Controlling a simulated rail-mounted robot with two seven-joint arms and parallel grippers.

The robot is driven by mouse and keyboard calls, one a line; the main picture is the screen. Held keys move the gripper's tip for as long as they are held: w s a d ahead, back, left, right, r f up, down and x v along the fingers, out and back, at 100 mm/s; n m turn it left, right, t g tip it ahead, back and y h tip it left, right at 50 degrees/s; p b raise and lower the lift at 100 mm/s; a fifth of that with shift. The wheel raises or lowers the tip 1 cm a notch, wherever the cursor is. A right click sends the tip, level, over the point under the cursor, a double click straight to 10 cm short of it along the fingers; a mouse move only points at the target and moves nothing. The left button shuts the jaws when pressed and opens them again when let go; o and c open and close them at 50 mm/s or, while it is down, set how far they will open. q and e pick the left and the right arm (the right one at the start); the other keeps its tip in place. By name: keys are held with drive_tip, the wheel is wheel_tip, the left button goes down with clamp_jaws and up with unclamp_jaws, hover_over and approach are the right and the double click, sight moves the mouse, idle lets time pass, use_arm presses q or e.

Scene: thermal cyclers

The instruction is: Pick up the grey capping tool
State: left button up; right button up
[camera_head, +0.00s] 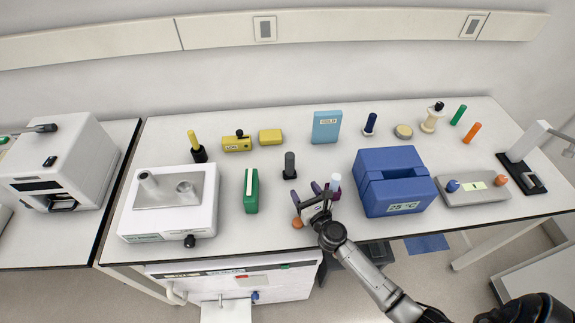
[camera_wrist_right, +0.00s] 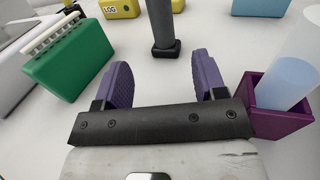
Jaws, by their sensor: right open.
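The grey capping tool (camera_head: 290,165) is a dark grey upright cylinder on a small black square base, near the middle of the bench. In the right wrist view it (camera_wrist_right: 163,25) stands upright at the top centre, ahead of the gap between my fingers. My right gripper (camera_head: 305,192) is open and empty, on the bench's front side of the tool. Its two purple finger pads (camera_wrist_right: 162,75) are apart, with clear white bench between them. The tool's top is cut off in the wrist view. My left gripper is not in view.
A purple holder with a pale blue tube (camera_wrist_right: 290,78) is close right of my right gripper. A green box (camera_head: 251,190) stands left of the tool. A blue 25 °C box (camera_head: 372,173) is on the right. Yellow boxes (camera_head: 270,136) are behind. An orange item (camera_head: 298,223) shows near the front edge.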

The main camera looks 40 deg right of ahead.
sight(292, 169)
drive_tip(key=x, duration=0.8)
drive_tip(key=shift+w+b, duration=0.1)
drive_tip(key=shift+b, duration=0.3)
drive_tip(key=shift+b+x, duration=0.6)
drive_tip(key=shift+x, duration=2)
drive_tip(key=shift+d+r, duration=0.1)
drive_tip(key=shift+r, duration=0.05)
drive_tip(key=shift+c, duration=0.5)
drive_tip(key=c, duration=0.8)
